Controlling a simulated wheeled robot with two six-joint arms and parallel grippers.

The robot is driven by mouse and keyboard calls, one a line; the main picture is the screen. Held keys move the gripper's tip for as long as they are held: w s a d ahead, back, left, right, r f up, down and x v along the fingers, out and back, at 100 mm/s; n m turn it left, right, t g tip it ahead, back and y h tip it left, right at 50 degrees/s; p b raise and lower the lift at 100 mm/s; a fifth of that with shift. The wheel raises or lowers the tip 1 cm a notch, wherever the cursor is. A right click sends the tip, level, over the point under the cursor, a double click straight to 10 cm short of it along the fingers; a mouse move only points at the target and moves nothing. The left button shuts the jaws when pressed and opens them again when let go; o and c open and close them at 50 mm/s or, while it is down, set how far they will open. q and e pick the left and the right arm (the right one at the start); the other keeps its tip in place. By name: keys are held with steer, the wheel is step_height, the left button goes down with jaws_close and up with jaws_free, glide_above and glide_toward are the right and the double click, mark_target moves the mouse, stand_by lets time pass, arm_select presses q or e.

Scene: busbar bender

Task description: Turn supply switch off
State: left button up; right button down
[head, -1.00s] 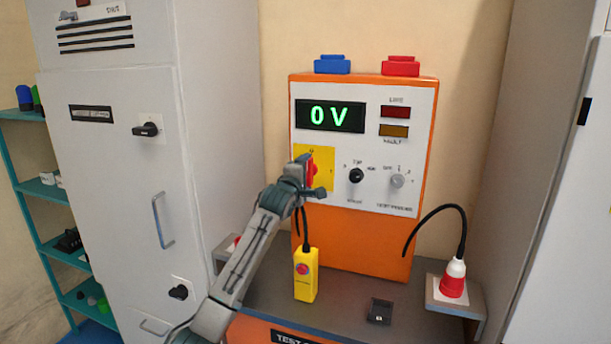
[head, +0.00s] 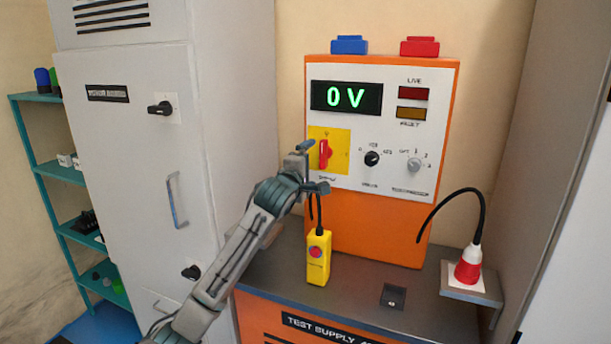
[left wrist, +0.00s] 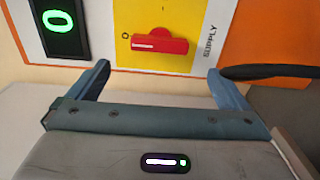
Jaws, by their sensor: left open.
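The supply switch (head: 324,154) is a red handle on a yellow plate (head: 342,137), at the left of the orange test supply's front panel. In the left wrist view the red handle (left wrist: 160,45) lies along the picture's width, with an O mark at its left end and the word SUPPLY at right. My left gripper (head: 312,165) is just in front of and a little below the switch. In the wrist view its two fingers (left wrist: 157,78) are spread wide, with nothing between them, apart from the handle. My right gripper is out of view.
The display (head: 346,96) reads 0 V. A black knob (head: 372,158) and a grey knob (head: 414,164) are right of the switch. A grey cabinet (head: 140,140) stands at left, a red plug (head: 468,264) at right.

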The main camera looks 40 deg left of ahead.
arm_select(q)
steer(key=shift+v, duration=1.4)
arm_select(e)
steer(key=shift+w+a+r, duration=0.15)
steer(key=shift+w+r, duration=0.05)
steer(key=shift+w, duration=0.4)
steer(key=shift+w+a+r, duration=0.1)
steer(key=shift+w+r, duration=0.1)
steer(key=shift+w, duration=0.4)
